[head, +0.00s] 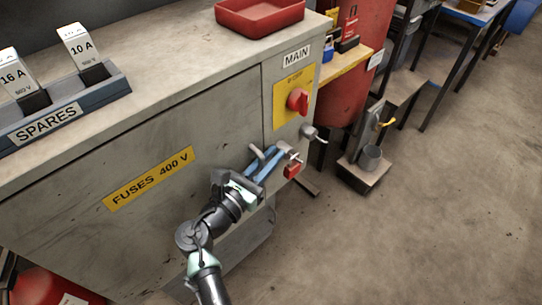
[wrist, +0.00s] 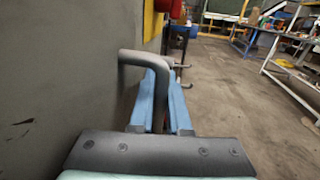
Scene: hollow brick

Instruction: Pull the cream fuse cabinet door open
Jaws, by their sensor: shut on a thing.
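The cream fuse cabinet door (head: 85,240) carries a yellow "FUSES 400 V" label (head: 148,178) and looks flush with the cabinet front in the head view. It fills the left of the wrist view as a plain face (wrist: 50,70). A grey bent door handle (head: 257,152) stands out near the door's right edge. My gripper (head: 268,163) is shut on this handle with its blue fingers.
A "SPARES" rack (head: 60,112) and a red tray (head: 258,20) sit on top. Open floor (head: 430,210) lies right, beyond a low stand (head: 362,174).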

